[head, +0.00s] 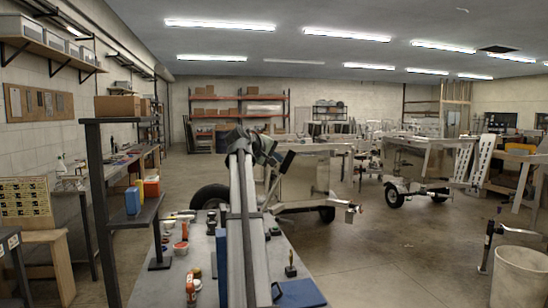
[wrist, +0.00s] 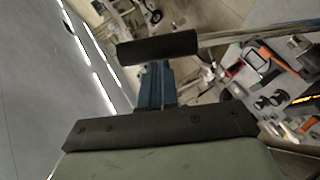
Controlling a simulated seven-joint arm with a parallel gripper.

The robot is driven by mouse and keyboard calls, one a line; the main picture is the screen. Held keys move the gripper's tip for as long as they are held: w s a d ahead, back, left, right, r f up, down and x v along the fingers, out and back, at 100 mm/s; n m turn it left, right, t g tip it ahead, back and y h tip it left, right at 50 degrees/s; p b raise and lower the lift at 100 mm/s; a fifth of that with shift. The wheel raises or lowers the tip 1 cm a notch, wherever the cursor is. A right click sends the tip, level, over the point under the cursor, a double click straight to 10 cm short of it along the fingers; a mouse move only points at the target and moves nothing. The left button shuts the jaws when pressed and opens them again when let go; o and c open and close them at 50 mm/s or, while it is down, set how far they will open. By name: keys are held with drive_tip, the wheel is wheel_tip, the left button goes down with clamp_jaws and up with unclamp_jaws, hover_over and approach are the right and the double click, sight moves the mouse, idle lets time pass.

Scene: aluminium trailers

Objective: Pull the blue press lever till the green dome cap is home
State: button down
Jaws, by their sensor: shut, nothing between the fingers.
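My gripper (wrist: 156,68) shows in the wrist view as blue fingers, shut together and empty. A dark grip on a metal rod (wrist: 157,47) lies across just beyond the fingertips; I cannot tell whether they touch. In the head view my gripper (head: 268,152) is above the bench, left of what looks like the same dark grip (head: 287,160), on a slanting rod. This looks like the press lever, though I see no clear blue on it. A blue upright part (head: 222,262) shows left of my arm, possibly the press. My arm hides much of it. I cannot make out the green dome cap.
The grey bench (head: 205,275) holds small pots and bottles on the left, and a blue flat box (head: 300,293) at its front right.

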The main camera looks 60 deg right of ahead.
drive_tip(key=s+d+f+m+t+y, duration=0.1)
drive_tip(key=s+d+f+t+y, duration=0.1)
drive_tip(key=s+d+f, duration=0.2)
drive_tip(key=s+d+f+m+t+y, duration=0.1)
drive_tip(key=s+d+f, duration=0.3)
drive_tip(key=f, duration=0.5)
drive_tip(key=s+d+f+m+t+y, duration=0.1)
drive_tip(key=s+d+f+t+y, duration=0.1)
drive_tip(key=s+d+f+y, duration=0.2)
drive_tip(key=s+f, duration=0.3)
drive_tip(key=shift+f+m+t, duration=0.3)
drive_tip(key=shift+f+m, duration=0.05)
drive_tip(key=shift+m, duration=0.05)
drive_tip(key=shift+d, duration=0.1)
idle(0.7)
drive_tip(key=a+r, duration=0.2)
drive_tip(key=r, duration=0.4)
drive_tip(key=w+a+r+t, duration=0.1)
drive_tip(key=a+r, duration=0.2)
drive_tip(key=r, duration=0.4)
drive_tip(key=w+a+r+h, duration=0.1)
drive_tip(key=a+r, duration=0.1)
drive_tip(key=r, duration=0.4)
drive_tip(key=shift+w+a+r+t, duration=0.15)
drive_tip(key=shift+w+a+t, duration=0.1)
drive_tip(key=shift+t, duration=0.15)
